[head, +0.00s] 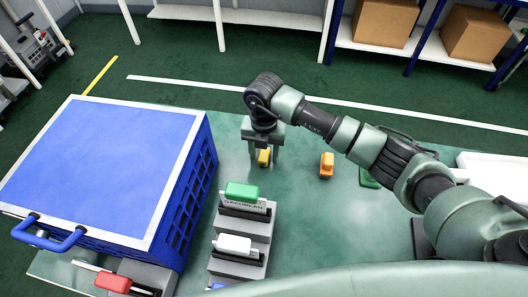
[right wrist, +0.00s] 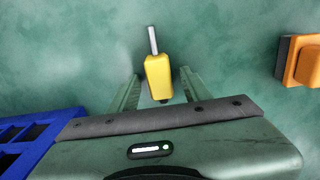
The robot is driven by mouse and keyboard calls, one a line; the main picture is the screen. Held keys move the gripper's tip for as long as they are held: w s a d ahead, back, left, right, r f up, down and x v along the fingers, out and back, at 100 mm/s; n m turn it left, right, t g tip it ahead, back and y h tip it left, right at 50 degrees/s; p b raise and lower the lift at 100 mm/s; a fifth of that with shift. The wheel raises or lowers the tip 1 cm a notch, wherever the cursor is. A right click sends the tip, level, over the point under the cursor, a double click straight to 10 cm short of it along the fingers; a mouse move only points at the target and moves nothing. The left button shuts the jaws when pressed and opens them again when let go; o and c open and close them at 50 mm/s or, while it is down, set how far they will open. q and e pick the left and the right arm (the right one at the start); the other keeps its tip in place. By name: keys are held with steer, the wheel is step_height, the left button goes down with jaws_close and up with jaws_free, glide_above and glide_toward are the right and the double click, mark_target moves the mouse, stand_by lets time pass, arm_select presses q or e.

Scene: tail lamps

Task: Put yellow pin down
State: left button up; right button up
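The yellow pin (head: 264,157) is on the green table, below my right gripper (head: 265,153). In the right wrist view the yellow pin (right wrist: 159,76) has a yellow body with a thin metallic rod pointing away from the gripper. The two fingers of my right gripper (right wrist: 159,88) stand on either side of it, with a gap showing on both sides. The gripper is open and does not hold the pin. My left gripper is not in view.
A blue crate (head: 192,190) with a blue top stands on the left. Stepped grey holders with a green piece (head: 242,192) and a white piece (head: 234,244) stand in front. An orange pin (head: 327,164) is to the right, with free table between. A red piece (head: 113,282) is at the front left.

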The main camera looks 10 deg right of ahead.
mark_target(264, 155)
steer(key=shift+r, duration=0.1)
step_height(264, 155, up, 12)
steer(key=shift+b, duration=0.45)
steer(key=shift+r, duration=0.1)
stand_by(0.3)
